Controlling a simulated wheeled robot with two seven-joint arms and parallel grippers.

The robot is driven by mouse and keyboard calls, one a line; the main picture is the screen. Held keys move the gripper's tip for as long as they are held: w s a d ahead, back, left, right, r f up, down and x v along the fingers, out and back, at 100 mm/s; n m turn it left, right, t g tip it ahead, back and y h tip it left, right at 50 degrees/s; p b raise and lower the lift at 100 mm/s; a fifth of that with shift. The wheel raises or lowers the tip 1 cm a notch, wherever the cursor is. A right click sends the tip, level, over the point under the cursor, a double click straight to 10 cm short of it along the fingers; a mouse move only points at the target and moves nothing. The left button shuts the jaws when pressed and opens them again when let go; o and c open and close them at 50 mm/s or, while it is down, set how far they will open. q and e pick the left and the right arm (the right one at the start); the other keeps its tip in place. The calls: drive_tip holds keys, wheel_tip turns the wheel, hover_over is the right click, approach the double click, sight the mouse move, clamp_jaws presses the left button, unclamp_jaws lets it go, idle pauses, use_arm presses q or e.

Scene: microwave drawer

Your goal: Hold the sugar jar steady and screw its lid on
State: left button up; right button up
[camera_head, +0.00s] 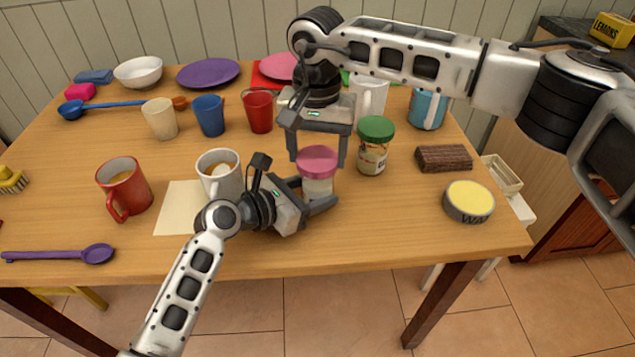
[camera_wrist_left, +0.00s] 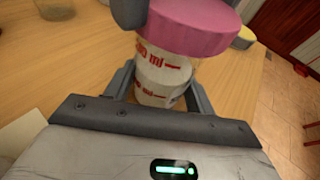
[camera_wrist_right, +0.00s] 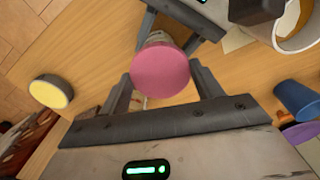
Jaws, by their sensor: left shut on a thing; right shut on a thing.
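The sugar jar (camera_head: 317,186) stands upright on the table, clear with white contents and red markings in the left wrist view (camera_wrist_left: 160,72). Its pink lid (camera_head: 317,160) sits level on top; I cannot tell how tightly. My left gripper (camera_head: 319,193) is shut on the jar's body from the left, low near the table. My right gripper (camera_head: 318,158) points down from above and is shut on the lid, its fingers on either side. The lid's round top shows between those fingers in the right wrist view (camera_wrist_right: 160,70).
A green-lidded jar (camera_head: 374,155) stands close right of the grippers. A white mug (camera_head: 218,172) is close to my left gripper, with a red mug (camera_head: 122,187) farther left. A brown block (camera_head: 443,158) and a round yellow-topped tin (camera_head: 468,202) lie right. Cups stand behind.

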drive_tip(key=m, duration=1.5)
drive_tip(key=o, duration=0.9)
